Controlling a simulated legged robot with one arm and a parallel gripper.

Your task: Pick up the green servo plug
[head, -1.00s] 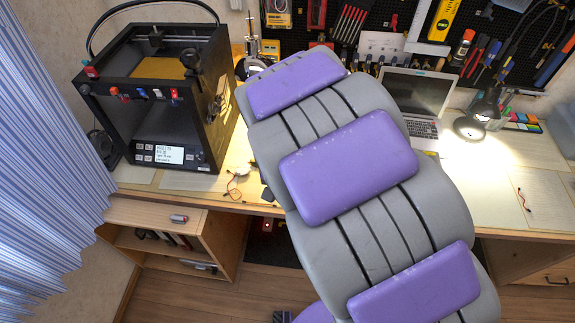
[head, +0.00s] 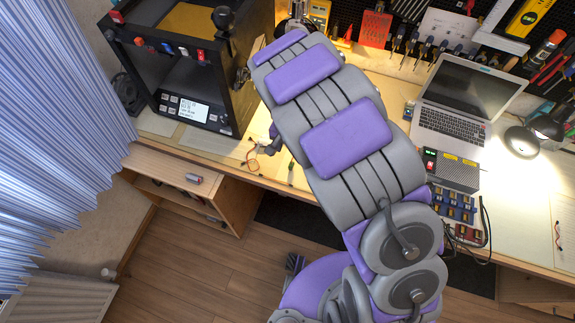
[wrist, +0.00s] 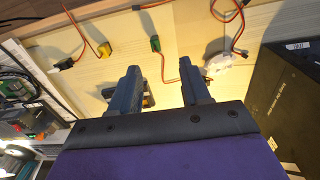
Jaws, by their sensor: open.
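The green servo plug (wrist: 155,43) lies on the light wooden desk in the wrist view, with a thin red-brown lead running from it toward my right finger. A small green piece, seemingly the same plug (head: 291,168), shows beside my arm in the head view. My gripper (wrist: 160,68) is open and empty. The plug lies beyond the fingertips, between their lines and closer to the left one's. In the head view my gripper (head: 271,143) is mostly hidden behind my arm, near the desk's front part.
A yellow plug (wrist: 104,49) on a lead lies left of the green one. A white round part (wrist: 222,62) with leads lies right. The black 3D printer (head: 200,75) stands left of my arm; a laptop (head: 465,100) and a power supply (head: 452,170) stand right.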

